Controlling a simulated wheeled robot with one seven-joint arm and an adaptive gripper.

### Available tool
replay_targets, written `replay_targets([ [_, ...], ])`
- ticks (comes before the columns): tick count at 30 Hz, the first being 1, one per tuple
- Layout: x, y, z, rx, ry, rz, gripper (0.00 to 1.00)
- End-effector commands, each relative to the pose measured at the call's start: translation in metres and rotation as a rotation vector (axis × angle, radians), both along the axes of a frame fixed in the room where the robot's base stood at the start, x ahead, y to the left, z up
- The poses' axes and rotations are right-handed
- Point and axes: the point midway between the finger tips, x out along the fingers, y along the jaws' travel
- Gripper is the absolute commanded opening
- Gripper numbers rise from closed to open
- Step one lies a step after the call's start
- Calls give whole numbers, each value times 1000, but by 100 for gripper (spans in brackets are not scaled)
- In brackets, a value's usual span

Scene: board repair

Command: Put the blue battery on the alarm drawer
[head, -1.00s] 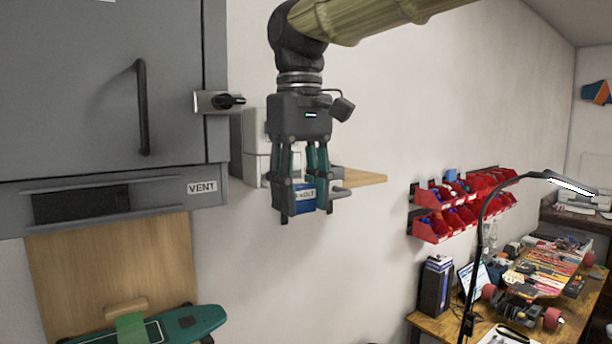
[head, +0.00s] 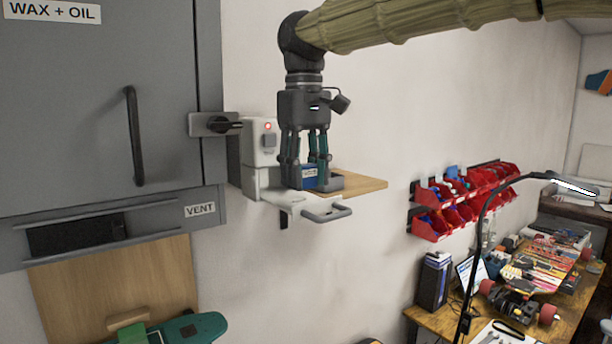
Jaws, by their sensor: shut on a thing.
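The blue battery (head: 309,172) is between the fingers of my gripper (head: 309,184), which is shut on it. Most of the battery is hidden behind the fingers. The white alarm box (head: 262,150) with a red light is on the wall just left of my gripper. Its white drawer (head: 290,201) sticks out below, with a grey handle (head: 328,212) at its front. My gripper is over the drawer, with the fingertips close to it. I cannot tell whether the battery touches the drawer.
A wooden shelf (head: 362,187) is on the wall just behind and right of my gripper. A grey cabinet (head: 75,110) with a handle and latch is at left. Red bins (head: 432,226) and a workbench (head: 425,318) with a lamp are at right.

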Motion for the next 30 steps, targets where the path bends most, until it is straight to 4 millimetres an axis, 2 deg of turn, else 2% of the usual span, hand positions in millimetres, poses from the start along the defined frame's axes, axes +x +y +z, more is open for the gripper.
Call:
replay_targets([
  [4, 19, -1, 0, 0, 1, 0, 17],
  [16, 37, -2, -3, -1, 1, 0, 17],
  [25, 35, -3, -32, -1, 2, 1, 17],
  [30, 35, -2, -39, -1, 1, 0, 17],
])
